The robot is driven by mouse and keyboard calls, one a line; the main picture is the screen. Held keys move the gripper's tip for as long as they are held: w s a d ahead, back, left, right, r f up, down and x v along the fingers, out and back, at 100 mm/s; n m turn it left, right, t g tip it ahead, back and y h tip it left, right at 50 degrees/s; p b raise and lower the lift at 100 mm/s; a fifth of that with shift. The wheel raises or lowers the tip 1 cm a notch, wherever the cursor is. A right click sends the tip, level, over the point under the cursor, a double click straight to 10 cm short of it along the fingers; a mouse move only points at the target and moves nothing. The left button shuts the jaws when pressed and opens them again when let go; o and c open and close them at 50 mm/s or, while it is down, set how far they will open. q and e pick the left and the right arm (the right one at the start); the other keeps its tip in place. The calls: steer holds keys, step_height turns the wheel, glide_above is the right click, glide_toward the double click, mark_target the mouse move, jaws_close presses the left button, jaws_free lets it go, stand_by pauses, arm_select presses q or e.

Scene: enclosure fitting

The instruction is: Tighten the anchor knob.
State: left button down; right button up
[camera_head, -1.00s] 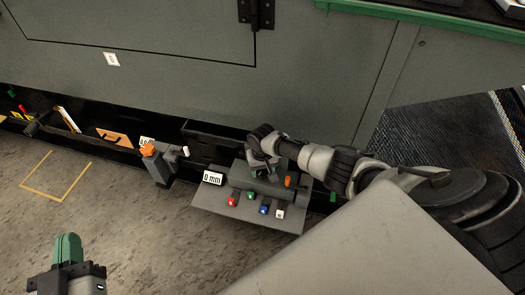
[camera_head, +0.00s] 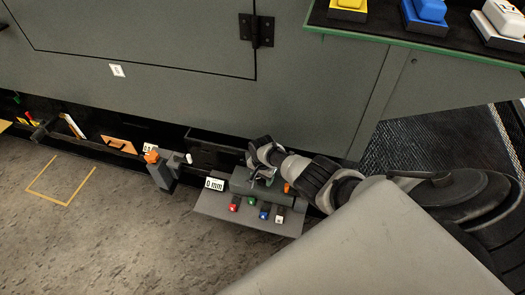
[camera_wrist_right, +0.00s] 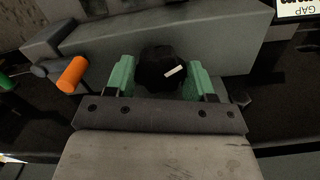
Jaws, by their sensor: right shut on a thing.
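A black knob (camera_wrist_right: 155,68) with a white mark sits between the green fingers of my right gripper (camera_wrist_right: 160,78) in the right wrist view. I take it to be the anchor knob. The gripper is shut on it, a finger on each side. In the head view my right gripper (camera_head: 263,177) is at the grey block (camera_head: 242,181) on the low shelf, and my wrist hides the knob there. An orange handle (camera_wrist_right: 72,75) is to the left in the wrist view; it also shows in the head view (camera_head: 287,188). My left gripper is not in view.
The shelf (camera_head: 215,205) carries a "0 mm" sign (camera_head: 214,184) and red, green, blue and white-topped pieces along its front. A grey post with an orange top (camera_head: 152,157) stands to the left. The floor before it is clear.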

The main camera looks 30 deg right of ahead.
steer(key=m, duration=0.4)
steer(key=shift+p, duration=0.3)
steer(key=shift+m, duration=0.3)
arm_select(q)
steer(key=s+g, duration=0.1)
steer(key=s+a+g, duration=0.1)
steer(key=s, duration=0.1)
steer(key=shift+s+f+y, duration=0.15)
steer(key=shift+f+y, duration=0.05)
steer(key=shift+y, duration=0.1)
arm_select(e)
steer(key=shift+m, duration=0.5)
steer(key=shift+d, duration=0.1)
steer(key=o, duration=0.9)
